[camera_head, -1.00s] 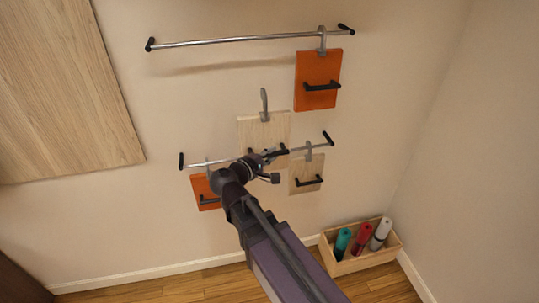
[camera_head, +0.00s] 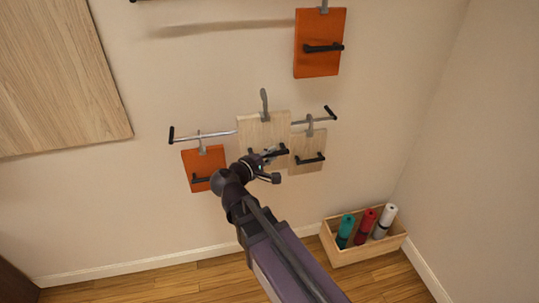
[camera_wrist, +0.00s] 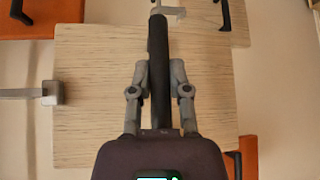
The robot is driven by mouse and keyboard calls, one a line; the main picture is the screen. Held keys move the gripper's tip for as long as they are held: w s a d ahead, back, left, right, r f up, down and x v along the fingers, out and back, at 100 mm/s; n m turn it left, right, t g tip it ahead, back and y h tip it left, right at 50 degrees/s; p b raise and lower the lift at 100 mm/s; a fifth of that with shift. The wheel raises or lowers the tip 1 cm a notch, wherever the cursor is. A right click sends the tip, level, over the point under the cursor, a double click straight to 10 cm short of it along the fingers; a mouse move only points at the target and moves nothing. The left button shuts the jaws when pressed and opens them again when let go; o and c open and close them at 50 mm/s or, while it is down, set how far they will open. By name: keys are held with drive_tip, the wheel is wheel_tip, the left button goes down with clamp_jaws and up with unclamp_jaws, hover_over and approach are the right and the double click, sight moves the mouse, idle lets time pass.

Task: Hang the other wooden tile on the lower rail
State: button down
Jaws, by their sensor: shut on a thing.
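My gripper (camera_head: 267,157) is shut on the black handle (camera_wrist: 157,60) of a pale wooden tile (camera_head: 263,132), which is upright with its grey hook (camera_head: 264,105) at the top. The tile is in front of the lower rail (camera_head: 205,136) and hides its middle stretch; the hook's tip stands above the rail's line. I cannot tell whether the hook touches the rail. The held tile fills much of the wrist view (camera_wrist: 90,110). Another wooden tile (camera_head: 302,146) hangs at the right of the lower rail, close beside the held one.
An orange tile (camera_head: 211,158) hangs at the left of the lower rail, and another (camera_head: 317,65) hangs higher up at the right. A wooden box (camera_head: 350,255) with rolled mats stands on the floor. A wooden panel (camera_head: 60,80) is at the upper left.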

wheel_tip(320, 180, down, 18)
drive_tip(key=b, duration=1.7)
drive_tip(key=shift+d, duration=0.4)
drive_tip(key=shift+w, duration=0.25)
drive_tip(key=w+a+f+b, duration=0.1)
drive_tip(key=w+a, duration=0.1)
drive_tip(key=w, duration=0.5)
drive_tip(key=w+a+f+b, duration=0.1)
drive_tip(key=w+a, duration=0.1)
drive_tip(key=w, duration=0.6)
drive_tip(key=shift+a+f+b, duration=0.2)
drive_tip(key=shift+f+b, duration=0.15)
drive_tip(key=shift+b, duration=0.05)
idle(0.8)
idle(0.4)
drive_tip(key=c, duration=0.5)
unclamp_jaws()
drive_tip(key=shift+s, duration=0.2)
